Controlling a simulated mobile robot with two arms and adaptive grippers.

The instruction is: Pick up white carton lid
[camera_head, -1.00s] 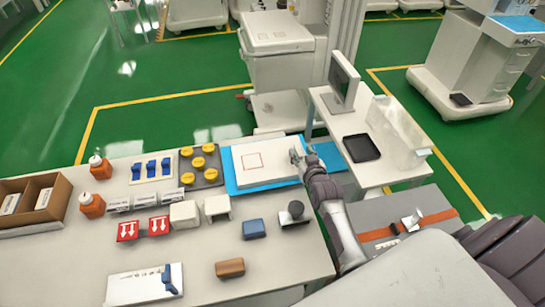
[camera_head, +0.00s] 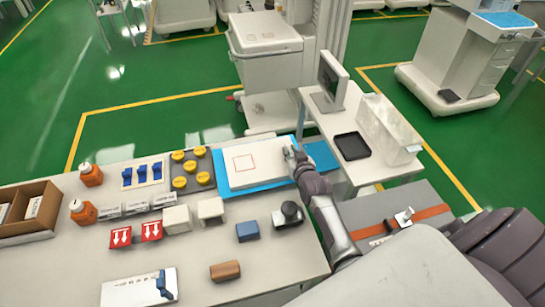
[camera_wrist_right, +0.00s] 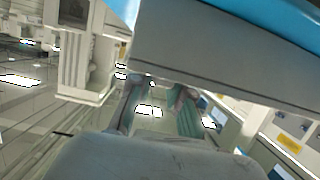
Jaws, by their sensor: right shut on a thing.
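The white carton lid (camera_head: 262,165), a flat white slab with a red square outline on top, is over a blue mat (camera_head: 222,176) at the table's back right. My right gripper (camera_head: 291,156) is at the lid's right edge and shut on it. In the right wrist view the lid's pale side (camera_wrist_right: 235,60) fills the upper part, with blue along the top corner. The fingertips are partly hidden, and I cannot tell whether the lid is clear of the mat. My left gripper is not in view.
A tray of yellow-capped items (camera_head: 191,168) stands close to the lid's left. A side table with a black tray (camera_head: 352,146) and a monitor (camera_head: 332,82) is at the right. White blocks (camera_head: 211,208), a blue block (camera_head: 248,231) and a brown block (camera_head: 225,271) lie nearer.

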